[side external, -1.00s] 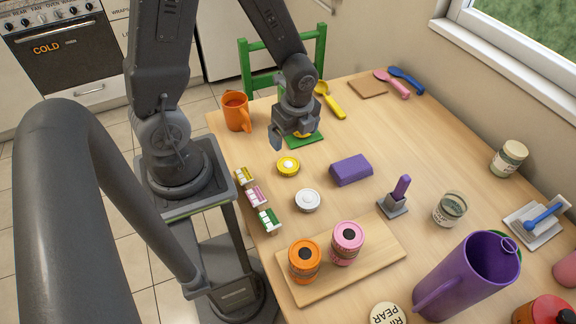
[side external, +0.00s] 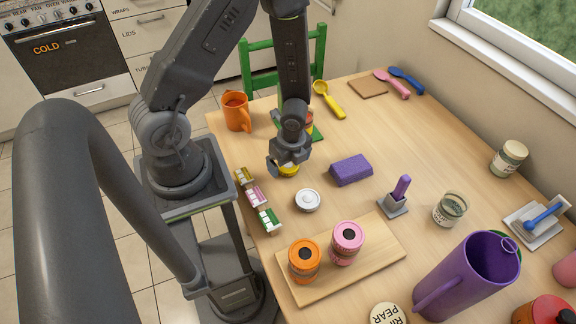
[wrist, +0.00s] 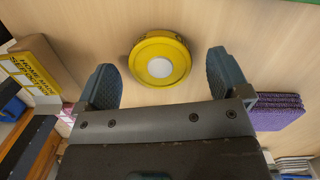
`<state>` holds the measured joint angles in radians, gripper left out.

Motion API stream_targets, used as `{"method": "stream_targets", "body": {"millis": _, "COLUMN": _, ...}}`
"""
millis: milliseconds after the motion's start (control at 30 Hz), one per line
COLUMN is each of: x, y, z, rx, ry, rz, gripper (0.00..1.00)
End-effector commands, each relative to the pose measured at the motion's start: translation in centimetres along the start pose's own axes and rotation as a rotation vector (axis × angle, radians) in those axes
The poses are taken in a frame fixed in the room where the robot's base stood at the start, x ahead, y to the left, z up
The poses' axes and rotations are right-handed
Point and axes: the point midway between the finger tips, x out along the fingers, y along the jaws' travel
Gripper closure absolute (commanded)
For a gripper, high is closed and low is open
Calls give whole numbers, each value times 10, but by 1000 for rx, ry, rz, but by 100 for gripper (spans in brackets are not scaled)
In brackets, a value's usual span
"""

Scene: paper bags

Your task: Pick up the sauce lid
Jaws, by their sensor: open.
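A round yellow lid with a white centre (wrist: 160,62) lies flat on the table in the wrist view. In the side view this yellow lid (side external: 289,171) is partly hidden under my gripper (side external: 287,160). My gripper (wrist: 163,68) is open, with one dark finger on each side of the yellow lid and a gap to both. No readable label shows which lid is the sauce lid.
A purple block (side external: 351,170) lies right of my gripper. Small labelled boxes (side external: 257,196) line the table's left edge. Orange (side external: 304,259) and pink (side external: 347,243) jars stand on a wooden board (side external: 385,252). An orange mug (side external: 236,111) stands farther back.

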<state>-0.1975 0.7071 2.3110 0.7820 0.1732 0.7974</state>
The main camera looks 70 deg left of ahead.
Motion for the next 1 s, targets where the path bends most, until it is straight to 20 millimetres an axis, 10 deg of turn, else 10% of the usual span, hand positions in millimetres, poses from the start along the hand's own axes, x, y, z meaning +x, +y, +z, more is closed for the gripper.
{"method": "stream_targets", "body": {"millis": 367, "x": 8, "y": 0, "z": 0, "rx": 0, "ry": 1, "rz": -1, "gripper": 6}}
{"method": "stream_targets", "body": {"millis": 1000, "x": 8, "y": 0, "z": 0, "rx": 0, "ry": 1, "rz": -1, "gripper": 59}}
